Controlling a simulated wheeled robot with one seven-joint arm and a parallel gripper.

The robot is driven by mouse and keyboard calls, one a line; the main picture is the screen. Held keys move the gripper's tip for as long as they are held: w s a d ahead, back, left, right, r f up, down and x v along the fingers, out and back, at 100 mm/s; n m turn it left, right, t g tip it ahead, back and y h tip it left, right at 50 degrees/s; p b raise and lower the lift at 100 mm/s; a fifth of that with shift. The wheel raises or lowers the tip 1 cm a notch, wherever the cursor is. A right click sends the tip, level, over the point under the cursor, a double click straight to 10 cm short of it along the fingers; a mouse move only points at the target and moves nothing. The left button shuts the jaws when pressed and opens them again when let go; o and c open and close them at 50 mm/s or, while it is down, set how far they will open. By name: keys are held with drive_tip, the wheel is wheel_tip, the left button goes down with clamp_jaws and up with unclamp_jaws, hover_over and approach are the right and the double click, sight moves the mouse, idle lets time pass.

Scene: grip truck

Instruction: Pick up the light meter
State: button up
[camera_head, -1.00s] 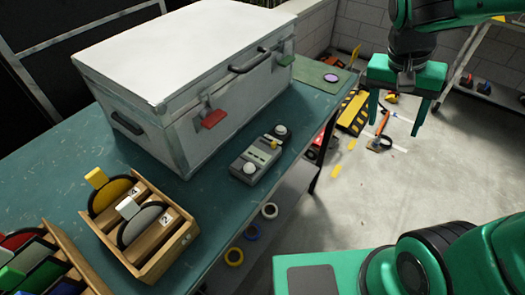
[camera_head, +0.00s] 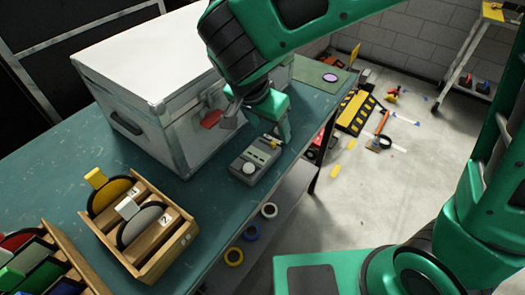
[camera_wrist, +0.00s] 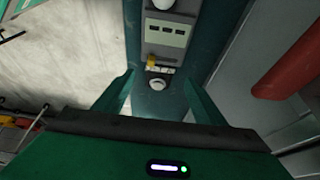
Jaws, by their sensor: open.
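The light meter (camera_head: 250,168) is a grey box with small display windows, a white dome and a yellow piece. It lies on the green workbench in front of the white case. In the wrist view the light meter (camera_wrist: 165,42) shows at top centre, with a second white dome at its lower end. My gripper (camera_head: 262,125) is open and empty above the far end of the meter, close to the case, and hides part of that end in the head view. In the wrist view my gripper (camera_wrist: 160,82) has its fingers apart, either side of the lower dome.
The white case (camera_head: 165,60) with red latch (camera_head: 211,118) stands right behind the meter. A wooden filter rack (camera_head: 150,262) is at the front left. A green mat (camera_head: 310,72) with a purple disc lies at the bench's far end.

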sight(272, 140)
drive_tip(key=shift+s+a+x, duration=0.1)
drive_tip(key=shift+a+x, duration=0.05)
drive_tip(key=shift+x, duration=1.25)
drive_tip(key=shift+s+a+x, duration=0.1)
drive_tip(key=shift+s+x, duration=0.05)
drive_tip(key=shift+x, duration=1.2)
drive_tip(key=shift+f, duration=0.1)
drive_tip(key=c, duration=0.8)
drive_tip(key=shift+c, duration=0.7)
